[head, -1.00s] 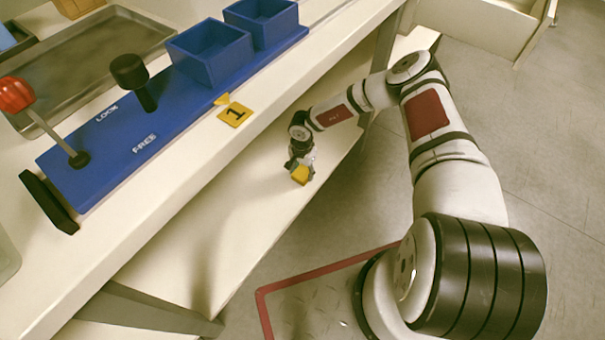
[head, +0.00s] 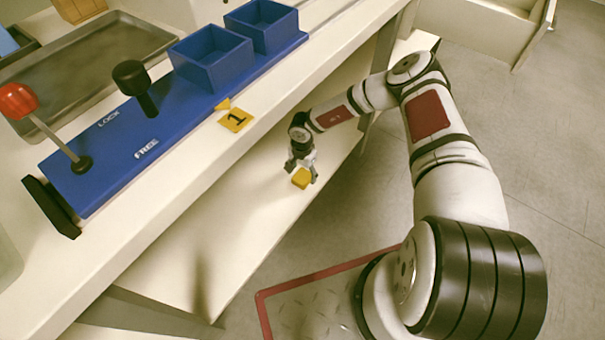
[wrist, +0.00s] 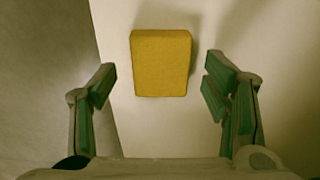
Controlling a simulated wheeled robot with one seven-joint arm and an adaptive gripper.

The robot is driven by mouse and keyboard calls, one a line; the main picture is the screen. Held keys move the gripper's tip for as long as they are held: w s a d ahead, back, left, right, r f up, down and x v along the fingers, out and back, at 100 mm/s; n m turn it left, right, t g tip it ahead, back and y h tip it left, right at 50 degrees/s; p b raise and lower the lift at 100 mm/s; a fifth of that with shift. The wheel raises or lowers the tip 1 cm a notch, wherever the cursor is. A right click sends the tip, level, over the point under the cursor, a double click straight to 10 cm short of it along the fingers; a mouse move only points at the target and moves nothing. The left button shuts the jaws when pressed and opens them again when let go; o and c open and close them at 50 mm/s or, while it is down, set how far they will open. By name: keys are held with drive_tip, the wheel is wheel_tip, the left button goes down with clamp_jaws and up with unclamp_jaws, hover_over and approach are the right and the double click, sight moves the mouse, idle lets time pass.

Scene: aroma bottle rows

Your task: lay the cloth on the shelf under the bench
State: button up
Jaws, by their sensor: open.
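The cloth (head: 301,178) is a small yellow folded block lying on the shelf (head: 240,215) under the bench, close to the shelf's outer edge. In the wrist view the cloth (wrist: 161,64) lies flat on the pale surface, between and beyond the fingertips. My gripper (head: 301,170) is just above the cloth with its fingers spread. In the wrist view my gripper (wrist: 160,84) is open, with a clear gap between each finger and the cloth.
The bench top (head: 190,150) overhangs the shelf. It carries a blue fixture (head: 185,105) with two blue bins, a black knob and a red-knobbed lever (head: 45,125), plus a metal tray (head: 100,65). Floor lies right of the shelf.

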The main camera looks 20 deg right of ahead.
sight(303, 177)
wheel_tip(303, 177, up, 6)
drive_tip(key=shift+r+p, duration=0.15)
drive_tip(key=shift+p, duration=1)
